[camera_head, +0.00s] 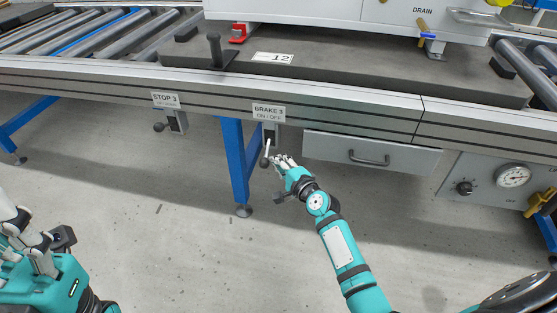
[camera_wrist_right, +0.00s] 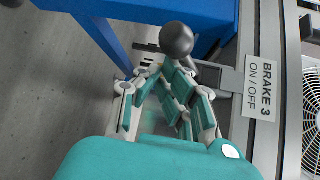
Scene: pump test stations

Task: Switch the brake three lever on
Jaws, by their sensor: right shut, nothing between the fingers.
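The brake three lever (camera_head: 265,160) has a dark ball knob and a light rod. It hangs from a small bracket under the "BRAKE 3 ON / OFF" label (camera_head: 268,113), with the knob low. My right gripper (camera_head: 284,160) is shut and empty, just right of the knob in the head view. In the right wrist view the knob (camera_wrist_right: 176,40) is just beyond the fingertips (camera_wrist_right: 168,68), partly overlapping them; I cannot tell whether they touch. The label (camera_wrist_right: 263,85) is to the right there. My left gripper (camera_head: 28,235) is at the lower left, away from the levers.
A similar stop three lever (camera_head: 160,127) hangs to the left under its label (camera_head: 165,99). A blue table leg (camera_head: 236,165) stands just left of the brake lever. A grey drawer (camera_head: 370,153) and a gauge panel (camera_head: 490,183) are to the right. The floor below is clear.

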